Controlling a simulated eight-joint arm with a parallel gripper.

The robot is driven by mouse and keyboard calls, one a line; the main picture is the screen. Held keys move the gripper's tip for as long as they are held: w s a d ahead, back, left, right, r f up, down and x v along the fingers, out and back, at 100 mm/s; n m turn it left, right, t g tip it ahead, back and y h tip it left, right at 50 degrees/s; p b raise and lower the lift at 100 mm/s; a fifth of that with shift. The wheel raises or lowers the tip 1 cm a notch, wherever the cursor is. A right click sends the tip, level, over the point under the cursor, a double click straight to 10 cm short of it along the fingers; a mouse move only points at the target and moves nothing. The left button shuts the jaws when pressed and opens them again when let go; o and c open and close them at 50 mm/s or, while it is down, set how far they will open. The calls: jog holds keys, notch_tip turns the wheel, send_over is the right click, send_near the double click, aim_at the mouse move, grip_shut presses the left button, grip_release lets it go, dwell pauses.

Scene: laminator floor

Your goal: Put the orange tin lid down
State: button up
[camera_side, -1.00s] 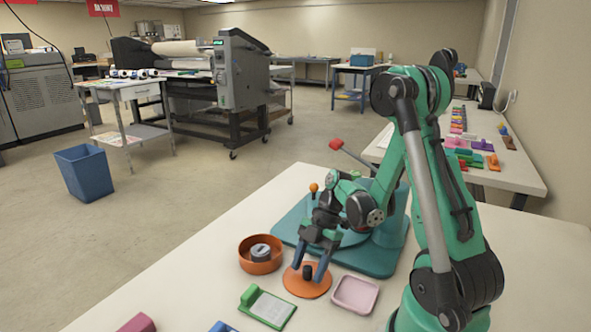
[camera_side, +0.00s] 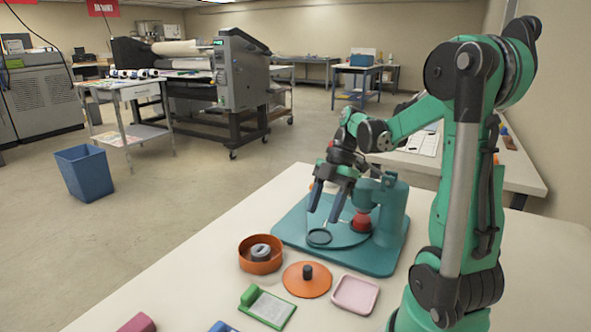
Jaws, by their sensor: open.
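The orange tin lid (camera_side: 293,284) lies flat on the white table, its dark knob (camera_side: 307,271) pointing up. It sits apart from the round orange tin (camera_side: 246,264), which is open and holds a grey roll-like item (camera_side: 261,252). My gripper (camera_side: 326,203) is open and empty, with its fingers pointing down over the teal press base, above and behind the lid. It touches neither the lid nor the tin.
A teal press (camera_side: 385,262) with a red part (camera_side: 361,222) stands behind the lid. A pink tray (camera_side: 355,295) lies to the lid's right, a green clipboard-like item (camera_side: 268,308) in front. Bare table (camera_side: 185,285) is at the left.

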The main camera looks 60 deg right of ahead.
jog(key=w+a+r+m+t+h, duration=0.1)
jog(key=w+a+m+t+h, duration=0.1)
jog(key=a+m, duration=0.5)
jog(key=w+a+r+m+t+h, duration=0.1)
jog(key=w+a+m+t+h, duration=0.1)
jog(key=a+m, duration=0.5)
jog(key=shift+a+m+t+h, duration=0.3)
jog(key=shift+a+t+h, duration=0.4)
jog(key=shift+t, duration=0.3)
